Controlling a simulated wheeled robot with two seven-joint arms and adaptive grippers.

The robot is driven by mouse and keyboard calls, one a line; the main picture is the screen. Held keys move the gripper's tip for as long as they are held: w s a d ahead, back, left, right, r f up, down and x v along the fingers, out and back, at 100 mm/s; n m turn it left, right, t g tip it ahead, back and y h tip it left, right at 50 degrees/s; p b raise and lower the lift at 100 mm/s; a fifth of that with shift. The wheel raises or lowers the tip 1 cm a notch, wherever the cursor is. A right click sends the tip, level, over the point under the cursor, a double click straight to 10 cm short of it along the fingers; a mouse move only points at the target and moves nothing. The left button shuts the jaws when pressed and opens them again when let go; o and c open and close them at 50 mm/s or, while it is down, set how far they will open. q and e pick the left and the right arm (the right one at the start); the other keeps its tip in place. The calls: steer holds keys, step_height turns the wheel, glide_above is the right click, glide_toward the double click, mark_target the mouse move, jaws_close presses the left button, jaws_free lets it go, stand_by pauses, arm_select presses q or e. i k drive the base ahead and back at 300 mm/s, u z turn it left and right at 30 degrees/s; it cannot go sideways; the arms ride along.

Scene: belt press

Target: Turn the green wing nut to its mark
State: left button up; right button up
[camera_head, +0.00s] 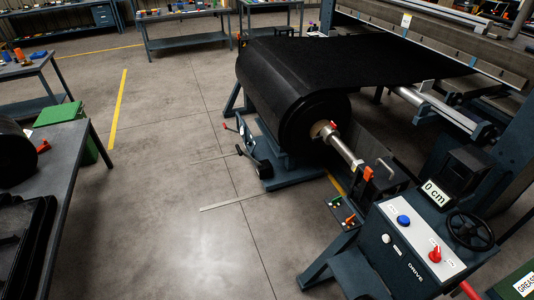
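A small dark bracket (342,212) beside the drive console carries a small green piece (336,201) and an orange-red piece (349,219). The green piece may be the green wing nut, but it is too small to tell its shape or its angle. I cannot make out a mark beside it. Neither of my grippers is in the head view.
The drive console (415,245) has a blue button, a red knob, a handwheel (470,230) and a "0 cm" display. A large black belt roll (290,90) sits behind. A dark bench (50,170) and green bin (62,115) stand left.

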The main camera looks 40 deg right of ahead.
mark_target(336, 201)
steer(key=z, duration=0.15)
steer(key=i, duration=1.6)
steer(key=z, duration=1.55)
steer(key=i, duration=1.05)
steer(key=z, duration=0.95)
